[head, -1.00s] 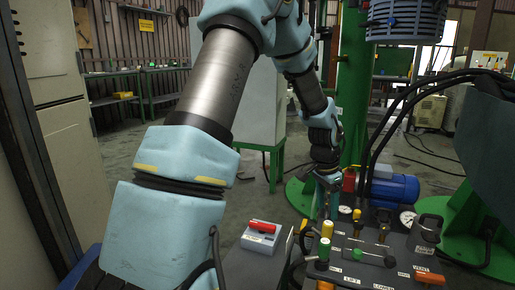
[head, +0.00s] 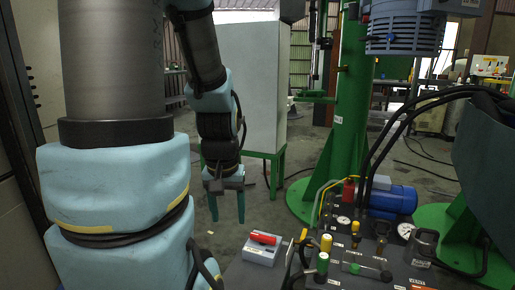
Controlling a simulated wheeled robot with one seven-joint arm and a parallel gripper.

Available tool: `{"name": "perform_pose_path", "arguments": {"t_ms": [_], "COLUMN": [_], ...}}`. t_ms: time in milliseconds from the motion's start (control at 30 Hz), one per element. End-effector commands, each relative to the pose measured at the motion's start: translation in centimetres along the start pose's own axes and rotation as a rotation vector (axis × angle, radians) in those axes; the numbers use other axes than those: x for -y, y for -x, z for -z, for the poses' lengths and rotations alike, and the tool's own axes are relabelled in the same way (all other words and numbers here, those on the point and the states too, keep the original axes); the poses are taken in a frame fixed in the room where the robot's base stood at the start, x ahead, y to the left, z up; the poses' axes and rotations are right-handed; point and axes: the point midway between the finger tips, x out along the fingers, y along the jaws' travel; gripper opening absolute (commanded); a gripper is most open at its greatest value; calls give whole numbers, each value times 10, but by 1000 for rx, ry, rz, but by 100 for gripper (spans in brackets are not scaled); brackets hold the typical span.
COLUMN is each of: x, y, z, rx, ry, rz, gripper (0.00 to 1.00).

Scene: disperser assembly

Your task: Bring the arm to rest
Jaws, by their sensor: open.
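My gripper (head: 227,208) hangs from the wrist of my blue arm, left of the middle in the head view. Its two fingers point down and stand apart, with nothing seen between them. It is in free air, in front of the green legs of a grey cabinet's stand. It is up and to the left of a small grey box with a red handle (head: 265,238), and it touches nothing that I can see.
The control panel (head: 400,270) with several levers and gauges is at the lower right. A blue motor (head: 391,198) and green column (head: 340,130) stand behind it. Black hoses arch at the right. A grey cabinet (head: 250,85) stands behind my arm. Some floor is clear around the stand.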

Motion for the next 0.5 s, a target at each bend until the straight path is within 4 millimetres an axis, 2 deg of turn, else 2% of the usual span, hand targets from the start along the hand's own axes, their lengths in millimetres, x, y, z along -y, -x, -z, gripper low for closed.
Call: {"name": "perform_pose_path", "arguments": {"t_ms": [33,500], "x": [0,-1], "y": [25,139], "z": [4,20], "rx": [0,0], "ry": [-1,-3], "rz": [0,0], "gripper": [62,62]}}
